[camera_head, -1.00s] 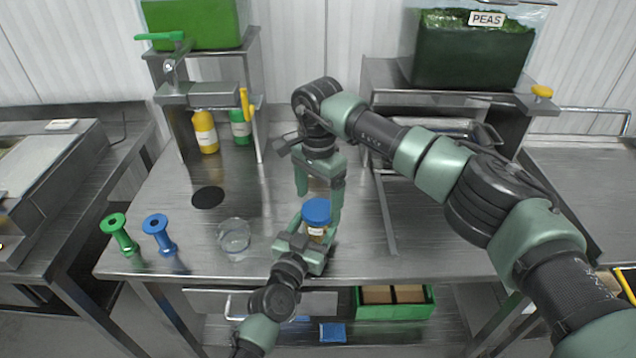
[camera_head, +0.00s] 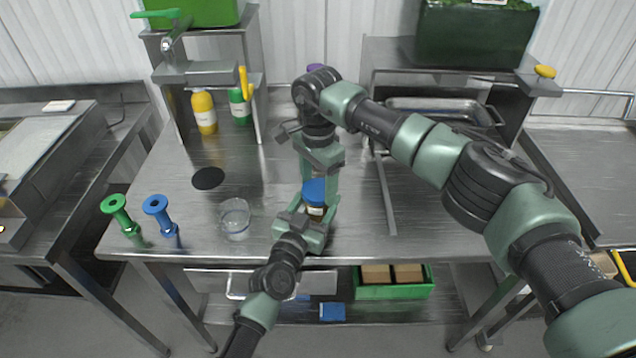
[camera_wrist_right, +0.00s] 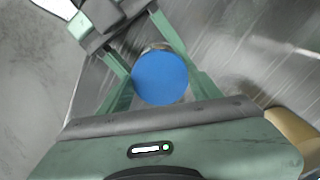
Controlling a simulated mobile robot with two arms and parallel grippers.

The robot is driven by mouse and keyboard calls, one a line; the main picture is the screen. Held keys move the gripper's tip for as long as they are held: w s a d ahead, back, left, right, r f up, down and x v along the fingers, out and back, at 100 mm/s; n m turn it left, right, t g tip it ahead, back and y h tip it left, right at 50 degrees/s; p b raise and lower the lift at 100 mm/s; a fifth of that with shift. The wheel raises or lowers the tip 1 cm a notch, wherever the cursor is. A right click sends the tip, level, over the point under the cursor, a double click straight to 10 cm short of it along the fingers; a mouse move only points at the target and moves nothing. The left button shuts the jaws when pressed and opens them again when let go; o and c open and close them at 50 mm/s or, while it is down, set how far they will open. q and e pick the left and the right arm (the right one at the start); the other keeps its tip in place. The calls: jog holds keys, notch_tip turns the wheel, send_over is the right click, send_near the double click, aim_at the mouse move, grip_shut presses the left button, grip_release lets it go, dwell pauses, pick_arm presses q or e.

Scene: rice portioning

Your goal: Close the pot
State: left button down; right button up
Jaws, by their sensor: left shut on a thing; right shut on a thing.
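The pot (camera_head: 315,210) is a small jar with a pale label, near the table's front edge. Its blue lid (camera_head: 314,187) sits on top of it; whether it is fully tight cannot be seen. My left gripper (camera_head: 313,220) is shut on the pot's body from the front. My right gripper (camera_head: 320,183) comes down from above and is shut on the blue lid. In the right wrist view the blue lid (camera_wrist_right: 160,78) lies between my right fingers, with my left gripper at the upper left. Most of the pot's body is hidden by the grippers.
A clear glass (camera_head: 235,222) stands left of the pot. Green (camera_head: 122,218) and blue (camera_head: 160,217) spool-shaped tools stand further left. A black disc (camera_head: 208,178) lies behind them. Yellow (camera_head: 204,113) and green (camera_head: 239,107) bottles stand at the back. A green crate (camera_head: 428,285) is below.

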jog(key=m, duration=0.6)
jog(key=shift+m, duration=0.4)
jog(key=shift+c, duration=0.2)
jog(key=m, duration=0.7)
jog(key=shift+o, duration=0.2)
jog(key=m, duration=1.4)
jog(key=o, duration=1.6)
jog(key=shift+r, duration=0.1)
notch_tip(320, 180, up, 12)
